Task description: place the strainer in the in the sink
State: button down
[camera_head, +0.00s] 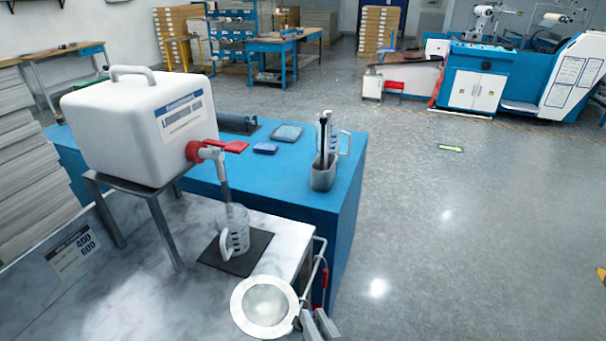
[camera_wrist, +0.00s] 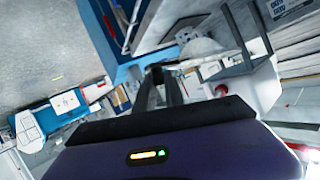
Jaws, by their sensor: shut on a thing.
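The strainer (camera_head: 265,307), a round metal bowl with a wide pale rim, is at the bottom of the head view, over the front edge of the marble counter. My gripper (camera_head: 306,318) is shut on its handle side, at the right of the rim. I cannot make out a sink basin in either view.
A clear measuring jug (camera_head: 234,232) stands on a dark mat (camera_head: 252,258) under the red tap of a white water container (camera_head: 135,125) on a metal stand. A blue table (camera_head: 345,225) behind holds a metal cup (camera_head: 323,175) with tools. Open floor lies to the right.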

jog(key=s+d+f+m+h, duration=0.1)
jog(key=d+f+m+h, duration=0.2)
jog(key=d+f, duration=1.5)
notch_tip(320, 180, down, 3)
jog(key=shift+f+m+t+h, duration=0.1)
jog(key=shift+m+t+h, duration=0.2)
jog(key=shift+h, duration=0.3)
